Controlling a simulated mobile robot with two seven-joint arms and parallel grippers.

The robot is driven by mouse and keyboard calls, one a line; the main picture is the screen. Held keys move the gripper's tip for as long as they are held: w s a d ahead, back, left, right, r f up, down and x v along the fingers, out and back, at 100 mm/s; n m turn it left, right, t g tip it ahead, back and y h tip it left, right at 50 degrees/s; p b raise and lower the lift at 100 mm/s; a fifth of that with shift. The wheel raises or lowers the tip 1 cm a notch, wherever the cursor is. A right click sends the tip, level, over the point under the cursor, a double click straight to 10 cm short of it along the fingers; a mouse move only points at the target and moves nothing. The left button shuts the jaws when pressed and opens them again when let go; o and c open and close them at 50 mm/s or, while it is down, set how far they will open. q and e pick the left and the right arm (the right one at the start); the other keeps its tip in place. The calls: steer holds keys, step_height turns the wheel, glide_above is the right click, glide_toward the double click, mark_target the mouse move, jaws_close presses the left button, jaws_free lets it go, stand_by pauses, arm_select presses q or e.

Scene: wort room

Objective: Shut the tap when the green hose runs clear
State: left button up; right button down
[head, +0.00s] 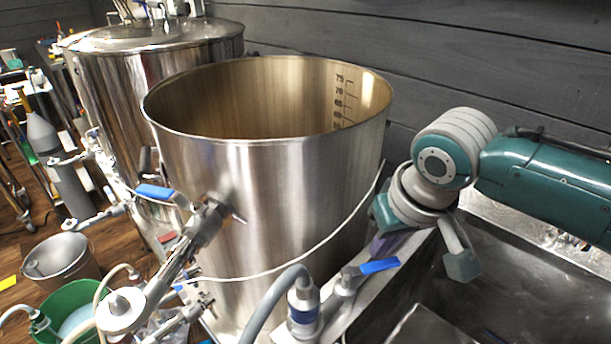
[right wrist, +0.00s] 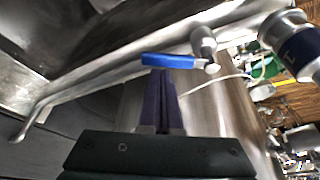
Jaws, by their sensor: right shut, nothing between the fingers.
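A tap with a blue lever handle (head: 380,266) stands at the right front of the open steel vessel. The same blue handle (right wrist: 168,61) shows just beyond my fingertips in the right wrist view. My right gripper (head: 382,244) is shut and empty, its purple fingers close above and behind that handle; I cannot tell whether they touch it. Another blue-handled valve (head: 155,192) is at the left front of the vessel. A green bucket (head: 50,310) at lower left holds pale liquid. I cannot make out a green hose or its flow. My left gripper is out of view.
The tall open steel vessel (head: 270,190) fills the middle, with a lidded vessel (head: 100,75) behind left. A grey hose (head: 268,305) and metal fittings crowd the front. A steel sink (head: 530,285) lies at right. A metal bucket (head: 62,258) stands on the wooden floor.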

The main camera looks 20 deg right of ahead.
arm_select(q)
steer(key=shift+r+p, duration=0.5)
arm_select(e)
steer(key=shift+s+m, duration=0.2)
steer(key=shift+m, duration=0.2)
